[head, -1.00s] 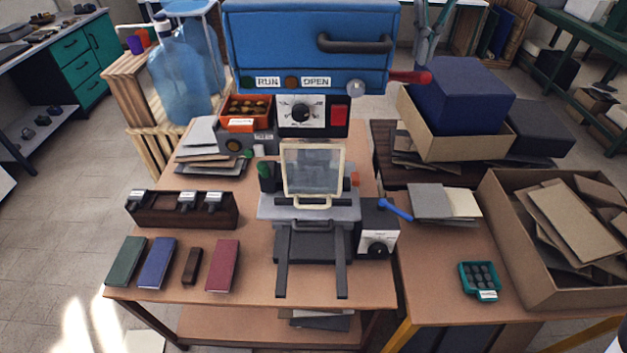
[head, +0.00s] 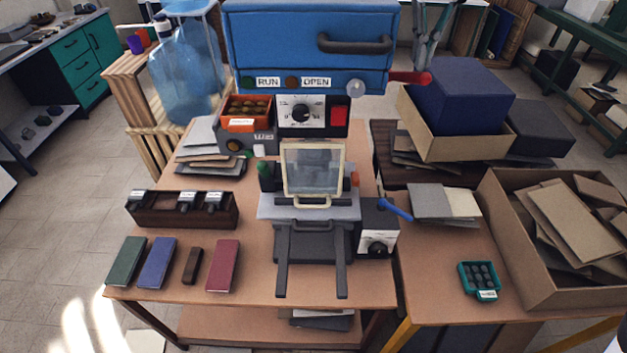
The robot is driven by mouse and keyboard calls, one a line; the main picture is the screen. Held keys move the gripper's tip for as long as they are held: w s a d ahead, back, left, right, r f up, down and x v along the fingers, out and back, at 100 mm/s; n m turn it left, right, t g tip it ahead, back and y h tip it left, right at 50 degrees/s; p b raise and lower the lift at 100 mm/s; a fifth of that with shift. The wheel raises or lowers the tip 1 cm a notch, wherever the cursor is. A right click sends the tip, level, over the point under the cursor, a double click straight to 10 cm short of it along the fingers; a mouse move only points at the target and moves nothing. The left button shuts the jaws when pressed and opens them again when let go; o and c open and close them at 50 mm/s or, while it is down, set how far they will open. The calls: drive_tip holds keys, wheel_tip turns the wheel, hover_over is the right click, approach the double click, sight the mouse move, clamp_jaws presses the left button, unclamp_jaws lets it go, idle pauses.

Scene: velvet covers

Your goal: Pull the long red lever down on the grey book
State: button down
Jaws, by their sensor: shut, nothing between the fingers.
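The long red lever (head: 411,78) sticks out to the right from the lower right side of the blue press head (head: 308,45) and lies about level. Below the head, a pale framed clear guard (head: 344,171) stands upright in front of the press bed (head: 345,208). I cannot make out a grey book on the bed; the guard and the machine hide part of it. My gripper is not in view. A small dark and white shape shows at the bottom right corner, too cut off to name.
Green, blue, brown and dark red pieces (head: 222,265) lie at the front left, before a dark wooden rack (head: 180,211). A blue-handled side box (head: 377,240) stands right of the bed. A cardboard box (head: 503,262) and a teal tray (head: 466,279) take the right table.

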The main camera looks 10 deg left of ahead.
sight(420, 78)
drive_tip(key=shift+f, duration=0.5)
drive_tip(key=shift+s+d+f+p, duration=0.1)
drive_tip(key=shift+s+f+p, duration=0.15)
drive_tip(key=shift+f, duration=0.45)
drive_tip(key=shift+s+f+p, duration=0.25)
drive_tip(key=shift+f, duration=0.8)
drive_tip(key=f, duration=0.3)
drive_tip(key=shift+s+p, duration=0.35)
